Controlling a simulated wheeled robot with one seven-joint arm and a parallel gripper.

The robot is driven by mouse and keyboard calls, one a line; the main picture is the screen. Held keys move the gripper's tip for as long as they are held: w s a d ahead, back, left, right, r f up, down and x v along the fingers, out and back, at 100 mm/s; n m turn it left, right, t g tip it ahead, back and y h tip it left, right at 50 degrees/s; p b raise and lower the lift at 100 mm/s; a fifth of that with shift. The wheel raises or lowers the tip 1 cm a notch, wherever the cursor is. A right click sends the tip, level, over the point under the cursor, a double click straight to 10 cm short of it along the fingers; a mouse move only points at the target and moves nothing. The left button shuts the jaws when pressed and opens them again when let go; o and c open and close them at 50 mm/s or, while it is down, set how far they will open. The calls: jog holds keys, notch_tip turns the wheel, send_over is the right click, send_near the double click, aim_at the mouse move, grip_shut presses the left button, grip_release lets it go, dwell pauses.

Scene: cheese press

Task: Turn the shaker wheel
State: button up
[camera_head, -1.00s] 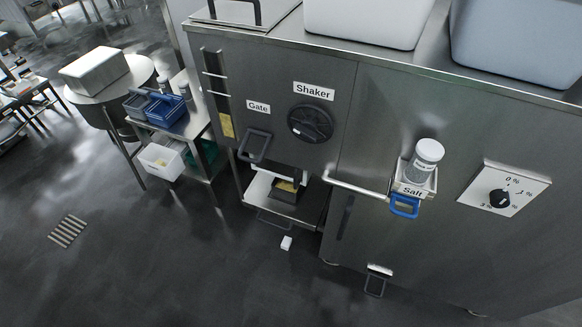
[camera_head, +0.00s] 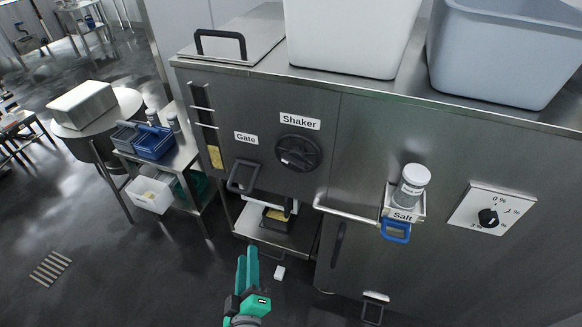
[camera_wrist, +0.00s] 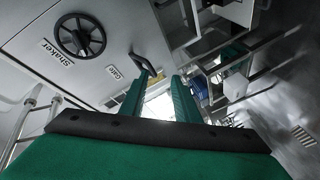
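The shaker wheel (camera_head: 298,153) is a dark round handwheel on the steel machine front, below the white "Shaker" label (camera_head: 300,121). It also shows at the upper left of the wrist view (camera_wrist: 79,36), with dark spokes. My gripper (camera_head: 248,252) is green and points up toward the machine, below and left of the wheel and apart from it. In the wrist view its two green fingers (camera_wrist: 164,100) stand apart with a bright gap between them. It looks open and empty.
The gate handle (camera_head: 243,176) sticks out left of the wheel. A long bar handle (camera_head: 346,211) and the salt holder (camera_head: 402,214) project at the right. A small shelf with a mould (camera_head: 279,217) lies below the wheel. A small white block (camera_head: 280,272) is on the floor.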

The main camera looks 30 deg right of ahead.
jog(key=w+d+r+g+h, duration=0.1)
jog(key=w+d+r+h, duration=0.3)
jog(key=d+r, duration=0.3)
jog(key=m+g+h, duration=0.2)
jog(key=h, duration=0.1)
send_near(292, 165)
jog(key=x, duration=0.9)
jog(key=shift+c, duration=0.2)
grip_shut()
